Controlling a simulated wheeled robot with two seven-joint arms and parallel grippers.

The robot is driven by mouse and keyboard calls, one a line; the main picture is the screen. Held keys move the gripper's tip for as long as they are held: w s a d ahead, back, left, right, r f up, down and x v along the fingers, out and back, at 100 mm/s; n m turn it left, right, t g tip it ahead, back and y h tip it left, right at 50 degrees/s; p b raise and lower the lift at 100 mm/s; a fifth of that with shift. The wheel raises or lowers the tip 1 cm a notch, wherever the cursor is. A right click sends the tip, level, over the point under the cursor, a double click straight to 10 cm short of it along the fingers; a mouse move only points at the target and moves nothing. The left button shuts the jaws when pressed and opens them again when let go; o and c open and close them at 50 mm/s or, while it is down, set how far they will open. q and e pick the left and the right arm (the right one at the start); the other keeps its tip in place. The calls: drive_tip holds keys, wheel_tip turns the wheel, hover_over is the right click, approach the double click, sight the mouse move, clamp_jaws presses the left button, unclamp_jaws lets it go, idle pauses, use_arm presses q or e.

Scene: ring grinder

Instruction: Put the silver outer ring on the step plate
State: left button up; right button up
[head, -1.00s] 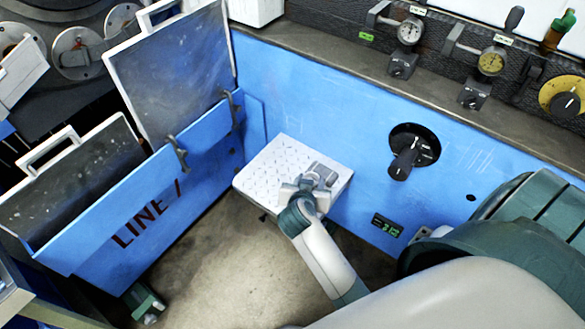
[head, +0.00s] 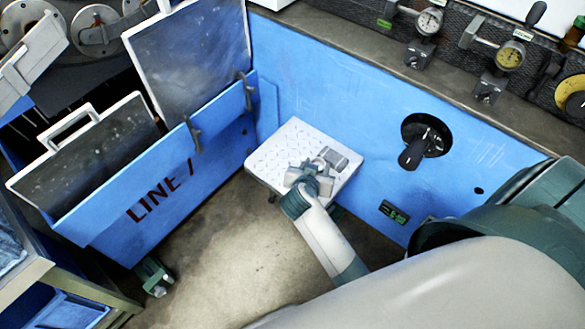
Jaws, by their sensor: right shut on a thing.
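The step plate (head: 275,160) is a light, patterned square plate standing out from the blue panel in the middle of the head view. My right gripper (head: 331,164) is over its right part, reached by the arm from below right. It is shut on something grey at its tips. That thing is small and largely hidden by the jaws, so I cannot make out the silver outer ring's shape or whether it touches the plate.
A blue "LINE 1" panel (head: 165,190) holding dark framed boards (head: 195,60) stands left of the plate. A black knob (head: 412,155) sticks out of the blue wall to the right. Dial gauges (head: 430,22) line the ledge above. The left half of the plate is bare.

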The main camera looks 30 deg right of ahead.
drive_tip(key=w+a+f, duration=0.1)
drive_tip(key=w, duration=0.1)
drive_tip(key=w+a+f, duration=0.2)
drive_tip(key=w, duration=0.1)
drive_tip(key=w+a+f, duration=0.2)
drive_tip(key=shift+w+f, duration=0.25)
drive_tip(key=shift+w, duration=0.15)
drive_tip(key=shift+f, duration=2)
drive_tip(key=shift+f, duration=0.15)
drive_tip(key=o, duration=1.1)
drive_tip(key=shift+o, duration=0.2)
drive_tip(key=shift+r, duration=0.2)
